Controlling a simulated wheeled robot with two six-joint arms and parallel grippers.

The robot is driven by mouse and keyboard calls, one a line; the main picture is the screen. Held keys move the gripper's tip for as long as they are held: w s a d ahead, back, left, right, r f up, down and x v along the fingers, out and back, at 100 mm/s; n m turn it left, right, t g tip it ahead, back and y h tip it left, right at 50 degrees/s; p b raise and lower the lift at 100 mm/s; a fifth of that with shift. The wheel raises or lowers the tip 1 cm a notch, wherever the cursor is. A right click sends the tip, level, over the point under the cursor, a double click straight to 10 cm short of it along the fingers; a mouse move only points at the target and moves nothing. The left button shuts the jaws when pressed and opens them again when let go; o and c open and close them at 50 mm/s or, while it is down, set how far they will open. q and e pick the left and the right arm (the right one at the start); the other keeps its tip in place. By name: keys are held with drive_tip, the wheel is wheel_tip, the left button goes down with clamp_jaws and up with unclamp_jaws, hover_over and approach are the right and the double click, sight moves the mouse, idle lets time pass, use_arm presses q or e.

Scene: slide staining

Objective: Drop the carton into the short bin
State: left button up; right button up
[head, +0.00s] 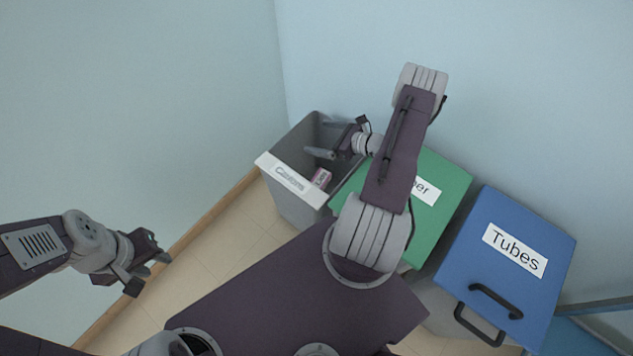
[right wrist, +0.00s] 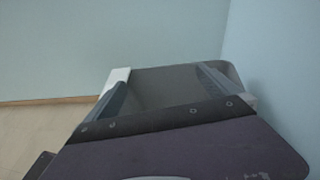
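The open grey bin (head: 293,205) has a white front label that seems to read "Cartons"; it also shows in the right wrist view (right wrist: 165,85). A small pink and white carton (head: 321,178) shows inside its opening, near the front right; I cannot tell whether it rests on the bottom. My right gripper (head: 324,139) is over the bin's opening, its fingers spread with nothing between them in the right wrist view (right wrist: 162,90). My left gripper (head: 150,272) is open and empty, at the left, away from the bins.
A bin with a green lid (head: 447,182), its label partly hidden by my right arm, stands right of the grey bin. A bin with a blue lid (head: 540,230) labelled "Tubes" and a black handle stands further right. Walls rise behind and left. Tiled floor (head: 215,250) is clear at left.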

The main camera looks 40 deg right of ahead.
drive_tip(key=s+d+r+p, duration=0.3)
drive_tip(key=s+r+p, duration=0.2)
drive_tip(key=s+r, duration=0.6)
drive_tip(key=shift+d, duration=0.35)
